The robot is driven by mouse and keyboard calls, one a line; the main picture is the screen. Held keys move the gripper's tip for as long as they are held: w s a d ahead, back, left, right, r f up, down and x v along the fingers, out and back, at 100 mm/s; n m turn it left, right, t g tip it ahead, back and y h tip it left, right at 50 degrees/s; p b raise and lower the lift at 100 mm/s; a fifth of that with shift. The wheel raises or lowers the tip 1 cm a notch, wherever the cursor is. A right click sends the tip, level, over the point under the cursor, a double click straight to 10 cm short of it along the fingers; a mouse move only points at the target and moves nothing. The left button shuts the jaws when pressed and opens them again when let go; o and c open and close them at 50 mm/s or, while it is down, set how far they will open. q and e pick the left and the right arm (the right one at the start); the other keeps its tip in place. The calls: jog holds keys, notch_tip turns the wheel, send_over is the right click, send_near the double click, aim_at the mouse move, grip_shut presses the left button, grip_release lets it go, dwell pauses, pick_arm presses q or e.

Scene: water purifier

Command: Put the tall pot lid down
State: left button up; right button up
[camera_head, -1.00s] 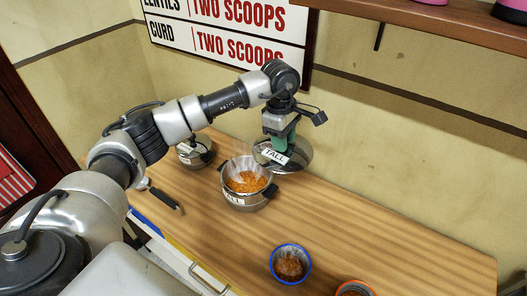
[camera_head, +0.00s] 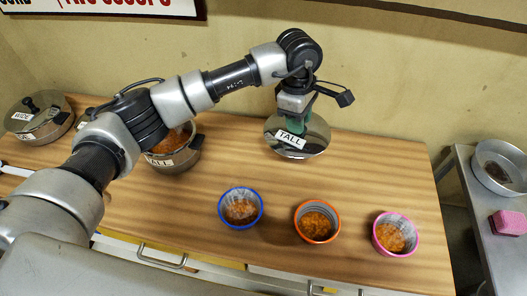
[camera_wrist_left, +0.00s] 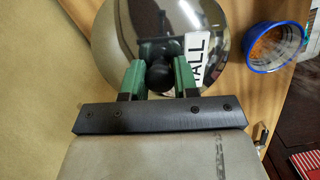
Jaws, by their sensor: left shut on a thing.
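The tall pot lid (camera_head: 316,146) is a shiny round metal lid with a white "TALL" label and a dark knob. It is level, on or just above the wooden counter near the wall; I cannot tell whether it touches. My left gripper (camera_head: 296,120) is shut on the lid's knob. In the left wrist view the green fingers of the gripper (camera_wrist_left: 158,76) stand on both sides of the knob, and the lid (camera_wrist_left: 135,25) spreads beyond them. The tall pot (camera_head: 178,160), uncovered with orange food inside, stands to the left, partly hidden by my arm. My right gripper is not in view.
The counter (camera_head: 370,165) is bare right of the lid. Blue (camera_head: 239,222), orange (camera_head: 316,236) and pink (camera_head: 397,246) rimmed bowls of food stand along the front. A "WIDE" lidded pot (camera_head: 45,125) is far left. A metal side table (camera_head: 495,250) holds a pan and pink sponge.

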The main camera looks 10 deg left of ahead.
pick_arm(q)
jog(key=shift+s+d+f, duration=0.2)
jog(key=shift+d+f, duration=0.05)
jog(key=shift+d, duration=0.25)
jog(key=shift+a+f, duration=0.1)
jog(key=shift+f, duration=0.05)
jog(key=w+a+f+p, duration=0.1)
jog(key=a+f, duration=0.1)
jog(key=a, duration=0.1)
jog(key=w+a+f, duration=0.1)
jog(key=a+f, duration=0.1)
jog(key=a, duration=0.2)
jog(key=w+a+f+p, duration=0.1)
jog(key=a+f, duration=0.1)
jog(key=a, duration=0.1)
jog(key=shift+w+a+f+p, duration=0.25)
jog(key=shift+f+p, duration=0.1)
notch_tip(320, 180, down, 4)
jog(key=shift+r+p, duration=0.1)
jog(key=shift+p, duration=0.4)
jog(key=shift+f, duration=0.25)
jog(key=o, duration=1)
